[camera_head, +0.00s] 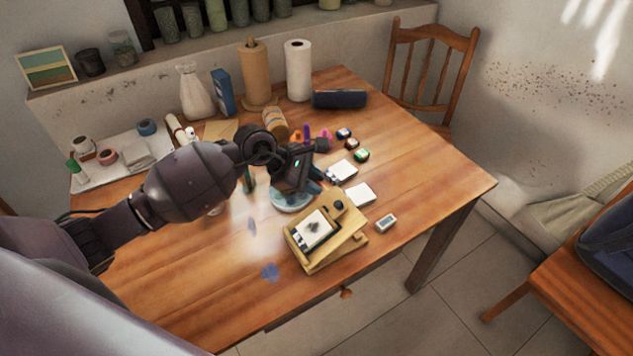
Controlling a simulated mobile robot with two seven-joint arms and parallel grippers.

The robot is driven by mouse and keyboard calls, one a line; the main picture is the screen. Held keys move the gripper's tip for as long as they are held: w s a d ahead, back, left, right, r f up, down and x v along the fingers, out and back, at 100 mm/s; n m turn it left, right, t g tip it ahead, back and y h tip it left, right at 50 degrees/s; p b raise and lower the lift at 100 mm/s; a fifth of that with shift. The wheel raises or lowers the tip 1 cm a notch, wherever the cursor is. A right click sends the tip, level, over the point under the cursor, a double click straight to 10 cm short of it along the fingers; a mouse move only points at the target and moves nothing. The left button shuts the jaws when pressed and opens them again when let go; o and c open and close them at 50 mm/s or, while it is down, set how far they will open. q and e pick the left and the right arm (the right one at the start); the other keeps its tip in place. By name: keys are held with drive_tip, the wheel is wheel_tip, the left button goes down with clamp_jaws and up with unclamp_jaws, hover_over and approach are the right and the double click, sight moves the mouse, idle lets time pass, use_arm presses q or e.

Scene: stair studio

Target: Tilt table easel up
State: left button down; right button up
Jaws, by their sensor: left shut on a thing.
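The table easel (350,245) is a small wooden stand near the table's front edge. A white sheet or panel (315,230) with a dark grey mark lies on its board. The board looks slightly tilted above its base. My left gripper (316,186) reaches in from the left, just behind the easel's far edge, and is shut. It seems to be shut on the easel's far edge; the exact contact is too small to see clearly. A dark knob (338,205) sits at the easel's far corner. My right gripper is not in view.
A pale blue dish (288,203) is under my left gripper. White boxes (360,194) and a small grey-white block (386,222) lie close to the easel. Paper rolls (298,70) and a dark case (340,99) stand farther back. The table's right side (440,175) is clear.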

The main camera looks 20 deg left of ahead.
use_arm(q)
drive_tip(key=shift+s+a+r, duration=0.25)
drive_tip(key=shift+s+a, duration=0.05)
drive_tip(key=shift+s, duration=0.05)
drive_tip(key=shift+s+f, duration=0.1)
idle(0.4)
drive_tip(key=c, duration=1.4)
unclamp_jaws()
drive_tip(key=o, duration=0.4)
drive_tip(key=shift+s+a, duration=0.1)
drive_tip(key=shift+a, duration=0.05)
drive_tip(key=shift+r, duration=0.2)
drive_tip(key=v, duration=1)
drive_tip(key=shift+a+r+p, duration=0.15)
drive_tip(key=shift+r+p, duration=0.1)
drive_tip(key=shift+p, duration=0.1)
